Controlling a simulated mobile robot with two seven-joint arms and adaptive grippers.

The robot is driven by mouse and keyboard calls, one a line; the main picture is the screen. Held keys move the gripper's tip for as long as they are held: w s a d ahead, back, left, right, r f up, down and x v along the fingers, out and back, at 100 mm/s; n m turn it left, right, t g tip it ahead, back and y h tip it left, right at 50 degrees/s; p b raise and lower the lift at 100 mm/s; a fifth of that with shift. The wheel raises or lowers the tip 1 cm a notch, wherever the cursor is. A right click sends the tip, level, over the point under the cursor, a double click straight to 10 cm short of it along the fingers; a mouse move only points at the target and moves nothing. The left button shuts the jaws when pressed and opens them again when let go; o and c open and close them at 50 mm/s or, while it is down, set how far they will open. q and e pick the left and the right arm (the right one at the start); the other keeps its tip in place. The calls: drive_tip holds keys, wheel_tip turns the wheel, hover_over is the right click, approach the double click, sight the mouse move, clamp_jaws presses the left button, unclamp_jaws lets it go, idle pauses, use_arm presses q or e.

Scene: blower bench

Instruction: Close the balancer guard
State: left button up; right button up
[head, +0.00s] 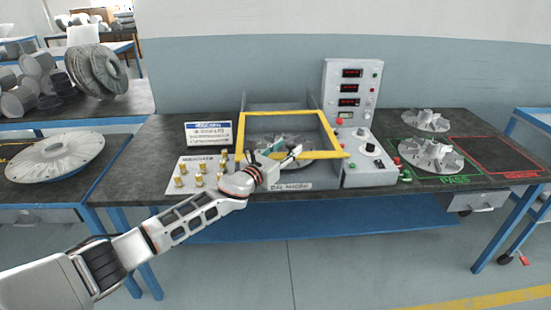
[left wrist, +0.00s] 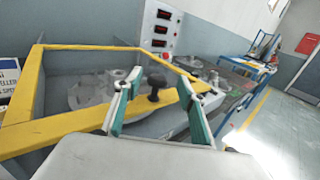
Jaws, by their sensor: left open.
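The balancer guard (head: 334,134) is a yellow frame over the grey balancer (head: 322,178) at the middle of the bench. Its front bar stands above the housing's front edge; its exact tilt is hard to tell. A grey impeller (left wrist: 88,93) sits inside, seen through the frame. A black knob (left wrist: 156,86) stands on the yellow bar in the left wrist view. My left gripper (head: 291,157) is open at the guard's front bar. In the left wrist view its fingers (left wrist: 158,78) lie on either side of the knob, and I cannot tell whether they touch it. My right gripper is out of view.
A control box (head: 352,95) stands right of the balancer. A plate with several brass pieces (head: 200,180) and a small sign (head: 208,133) lie to its left. Impellers (head: 431,155) rest around the green PASS area; the red-outlined area (head: 504,153) is bare.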

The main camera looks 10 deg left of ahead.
use_arm(q)
drive_tip(key=v, duration=1.1)
drive_tip(key=shift+s+f, duration=0.1)
